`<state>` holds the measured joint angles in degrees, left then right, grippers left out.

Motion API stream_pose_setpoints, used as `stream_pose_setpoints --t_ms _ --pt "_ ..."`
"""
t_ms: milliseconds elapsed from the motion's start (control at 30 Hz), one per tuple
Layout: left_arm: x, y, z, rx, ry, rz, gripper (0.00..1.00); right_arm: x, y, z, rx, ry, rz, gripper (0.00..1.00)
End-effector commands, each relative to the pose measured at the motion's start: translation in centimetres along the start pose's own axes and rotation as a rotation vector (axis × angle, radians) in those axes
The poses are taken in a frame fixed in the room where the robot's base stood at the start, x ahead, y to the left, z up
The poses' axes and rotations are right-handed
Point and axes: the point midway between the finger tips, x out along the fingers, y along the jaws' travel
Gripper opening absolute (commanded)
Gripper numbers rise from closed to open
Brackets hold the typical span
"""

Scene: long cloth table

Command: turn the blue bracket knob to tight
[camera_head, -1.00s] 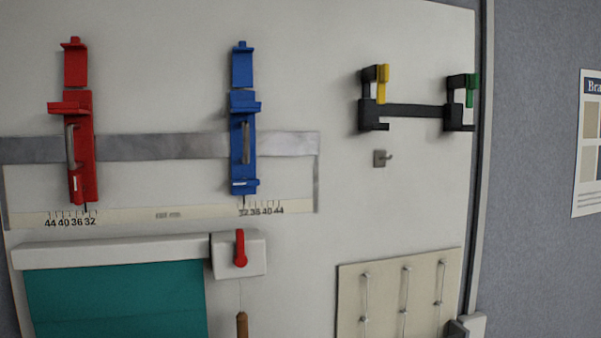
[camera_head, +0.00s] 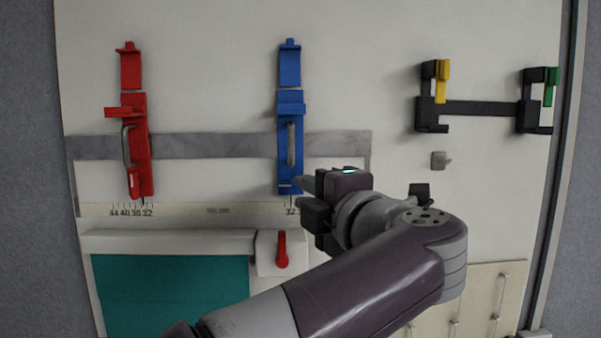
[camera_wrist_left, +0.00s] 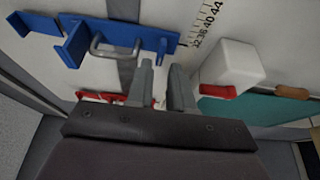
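The blue bracket (camera_head: 290,105) is mounted upright on the white wall board, with a grey handle (camera_head: 291,145) on its front. It also shows in the left wrist view (camera_wrist_left: 120,35), up and left of the fingers. My left gripper (camera_head: 304,200) is just right of the bracket's lower end, fingers pointing left in the head view. Contact with the bracket cannot be told. The gripper hides part of the scale below. My right gripper is out of view.
A similar red bracket (camera_head: 136,140) hangs to the left. Black brackets with yellow (camera_head: 442,82) and green (camera_head: 550,85) parts are at the upper right, above a small hook (camera_head: 440,161). A white box with a red lever (camera_head: 282,250) sits below.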

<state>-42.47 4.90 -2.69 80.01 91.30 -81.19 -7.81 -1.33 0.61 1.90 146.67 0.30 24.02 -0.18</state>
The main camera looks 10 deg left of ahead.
Motion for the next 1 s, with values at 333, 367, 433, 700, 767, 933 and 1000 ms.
stream_pose_setpoints --t_ms 333,367,433,700,767,933,1000 --pt "4.0 0.0 0.0 0.002 0.000 0.000 0.21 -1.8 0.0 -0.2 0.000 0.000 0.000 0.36" --pt "4.1 0.0 0.0 0.002 0.000 0.000 0.21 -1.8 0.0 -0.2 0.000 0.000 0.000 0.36" --pt "4.2 -0.1 0.1 0.002 -0.001 0.000 0.21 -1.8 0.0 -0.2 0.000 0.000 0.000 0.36" --pt "4.2 -0.1 0.1 0.002 -0.001 0.001 0.00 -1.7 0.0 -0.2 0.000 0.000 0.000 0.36" --pt "4.2 -0.1 0.1 0.002 -0.001 0.001 0.00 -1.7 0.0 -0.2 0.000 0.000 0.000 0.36" --pt "4.2 -0.1 0.1 0.006 -0.002 0.002 0.00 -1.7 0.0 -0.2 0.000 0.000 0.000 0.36" --pt "4.2 -0.2 0.1 0.015 -0.002 0.006 0.00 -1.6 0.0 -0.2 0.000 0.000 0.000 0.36"
